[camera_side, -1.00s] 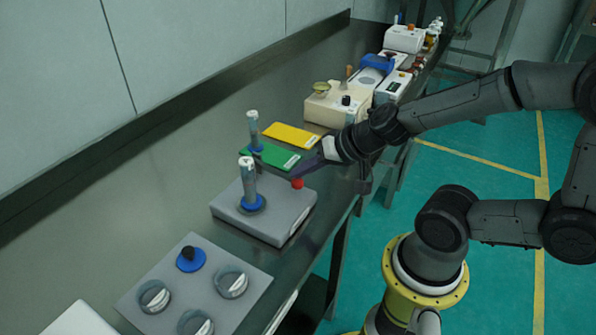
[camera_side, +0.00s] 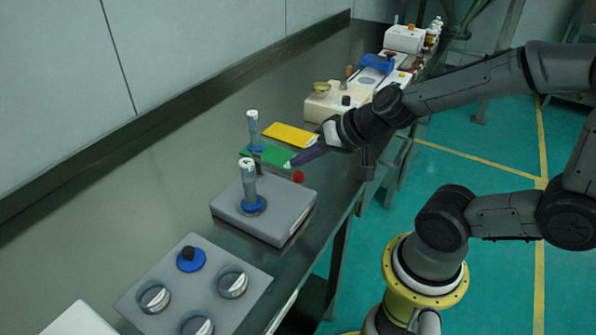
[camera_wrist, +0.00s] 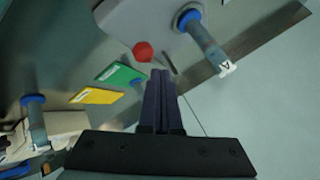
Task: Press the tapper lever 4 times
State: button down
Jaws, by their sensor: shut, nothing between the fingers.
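The tapper's red knob (camera_side: 298,176) shows at the back right corner of a grey box (camera_side: 240,222). In the wrist view the red knob (camera_wrist: 143,51) lies just left of my fingertips, beside the grey box (camera_wrist: 120,14). I take this knob for the end of the tapper lever; the rest of the lever is mostly hidden. My gripper (camera_side: 289,164) is shut and empty, with its tip above and slightly left of the knob in the side view. The closed fingers also show in the wrist view (camera_wrist: 162,76), apart from the knob as far as I can tell.
A tube in a blue collar (camera_side: 249,182) stands upright on the grey box. Behind are a second tube (camera_side: 253,130), a green plate (camera_side: 265,154) and a yellow plate (camera_side: 291,135). A panel with knobs (camera_side: 210,255) lies in front. Several devices line the bench's far end.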

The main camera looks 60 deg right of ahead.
jog(key=shift+r, duration=2.45)
dwell(0.7)
notch_tip(320, 180, up, 4)
jog(key=shift+f, duration=0.1)
jog(key=shift+f, duration=0.1)
dwell(0.4)
jog(key=shift+f, duration=4.25)
jog(key=shift+f, duration=0.1)
jog(key=shift+f, duration=0.35)
